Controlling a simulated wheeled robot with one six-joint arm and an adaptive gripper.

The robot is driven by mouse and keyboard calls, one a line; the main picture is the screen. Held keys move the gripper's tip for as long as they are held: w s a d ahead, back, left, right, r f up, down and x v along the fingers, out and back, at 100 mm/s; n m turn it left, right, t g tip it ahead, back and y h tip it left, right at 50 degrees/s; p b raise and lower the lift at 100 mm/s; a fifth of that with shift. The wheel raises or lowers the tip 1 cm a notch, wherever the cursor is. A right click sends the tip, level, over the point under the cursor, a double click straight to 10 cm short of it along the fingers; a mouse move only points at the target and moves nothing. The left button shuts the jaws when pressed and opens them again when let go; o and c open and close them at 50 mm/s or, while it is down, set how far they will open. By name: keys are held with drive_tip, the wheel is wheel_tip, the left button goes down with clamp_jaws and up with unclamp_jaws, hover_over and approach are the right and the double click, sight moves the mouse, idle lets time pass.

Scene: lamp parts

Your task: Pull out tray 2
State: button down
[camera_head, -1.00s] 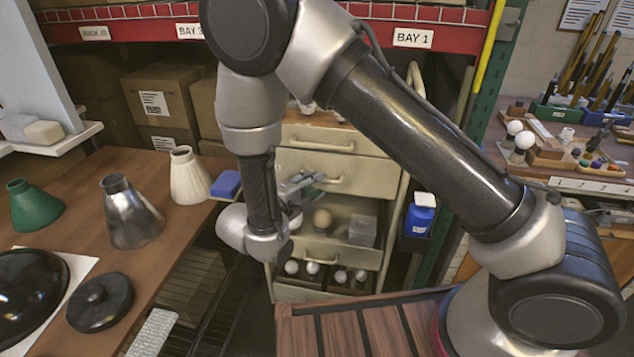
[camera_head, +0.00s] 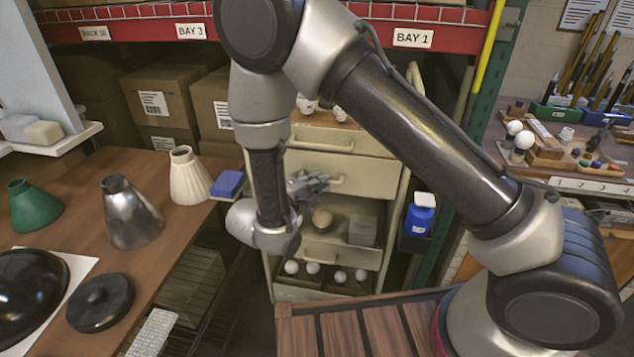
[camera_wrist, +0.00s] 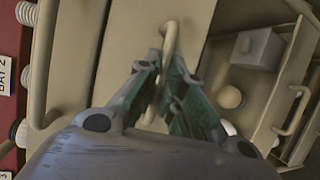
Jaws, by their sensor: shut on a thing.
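A beige drawer cabinet (camera_head: 397,215) stands beyond my arm. Its second tray from the top (camera_head: 372,178), which I take to be tray 2, looks pushed in, and its front also shows in the wrist view (camera_wrist: 125,55). My gripper (camera_head: 312,184) is at this tray's bar handle (camera_head: 347,181). In the wrist view, my gripper (camera_wrist: 170,85) has its fingers on both sides of the handle (camera_wrist: 170,42) and is shut on it. I cannot read a number on the tray.
The tray below (camera_head: 340,256) stands open, holding a ball (camera_head: 322,217) and a grey box (camera_head: 363,230). A bottom tray holds several white bulbs. A blue bottle (camera_head: 419,217) hangs at the cabinet's right side. A table with lamp shades (camera_head: 130,215) is at left.

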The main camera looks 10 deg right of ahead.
drive_tip(key=s+a, duration=0.3)
drive_tip(key=s, duration=0.6)
drive_tip(key=s+a, duration=0.3)
drive_tip(key=s, duration=0.6)
drive_tip(key=shift+s, duration=0.35)
drive_tip(key=c, duration=1.5)
unclamp_jaws()
drive_tip(key=v, duration=1.2)
